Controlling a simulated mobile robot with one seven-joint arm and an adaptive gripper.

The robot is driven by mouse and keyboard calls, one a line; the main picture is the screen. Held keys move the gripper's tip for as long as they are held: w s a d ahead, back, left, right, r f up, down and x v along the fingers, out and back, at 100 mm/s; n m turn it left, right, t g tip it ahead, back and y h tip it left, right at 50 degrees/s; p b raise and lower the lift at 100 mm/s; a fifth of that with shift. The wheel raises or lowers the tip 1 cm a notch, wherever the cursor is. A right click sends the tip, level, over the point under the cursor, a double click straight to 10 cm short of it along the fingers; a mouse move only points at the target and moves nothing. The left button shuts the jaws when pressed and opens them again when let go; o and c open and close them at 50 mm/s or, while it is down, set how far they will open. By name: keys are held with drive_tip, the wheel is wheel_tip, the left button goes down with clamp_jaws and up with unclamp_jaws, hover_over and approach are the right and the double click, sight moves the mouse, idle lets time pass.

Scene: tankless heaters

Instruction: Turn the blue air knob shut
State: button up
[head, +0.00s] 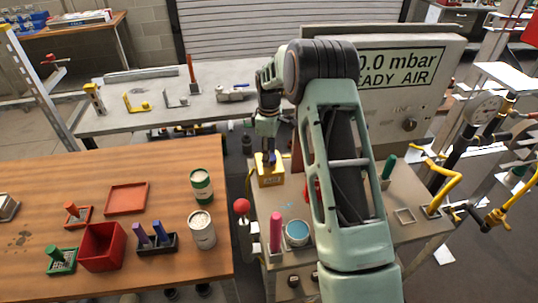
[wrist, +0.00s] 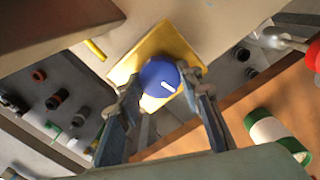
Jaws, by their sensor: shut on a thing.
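The blue air knob (wrist: 161,83) is round with a white pointer line and sits on a yellow block (wrist: 126,68). My gripper (wrist: 156,92) is over it, with one finger on each side, and is shut on the knob. In the head view my gripper (head: 267,153) points down over the yellow block (head: 270,179) near the left edge of the grey bench, and the knob is mostly hidden by the fingers. The grey panel (head: 408,80) behind my arm shows "0.0 mbar" and "READY AIR", with its left end hidden by my arm.
On the grey bench stand a pink cylinder (head: 275,232), a round blue-topped jar (head: 297,233) and a green cylinder (head: 388,167). A red ball-topped lever (head: 242,206) stands at the bench's left edge. The wooden table (head: 60,190) at left holds a red box (head: 102,247) and cans.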

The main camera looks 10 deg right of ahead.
drive_tip(key=shift+m+b, duration=0.3)
drive_tip(key=shift+m, duration=0.2)
drive_tip(key=m+b, duration=0.1)
drive_tip(key=m, duration=0.2)
drive_tip(key=shift+m+b, duration=0.4)
drive_tip(key=m+b, duration=0.1)
drive_tip(key=m, duration=0.4)
drive_tip(key=m+b, duration=0.1)
drive_tip(key=m, duration=0.4)
drive_tip(key=shift+m, duration=0.4)
drive_tip(key=shift+d+m, duration=0.1)
drive_tip(key=shift+m, duration=2.2)
drive_tip(key=shift+w, duration=0.1)
drive_tip(key=o, duration=1.2)
drive_tip(key=shift+c, duration=0.2)
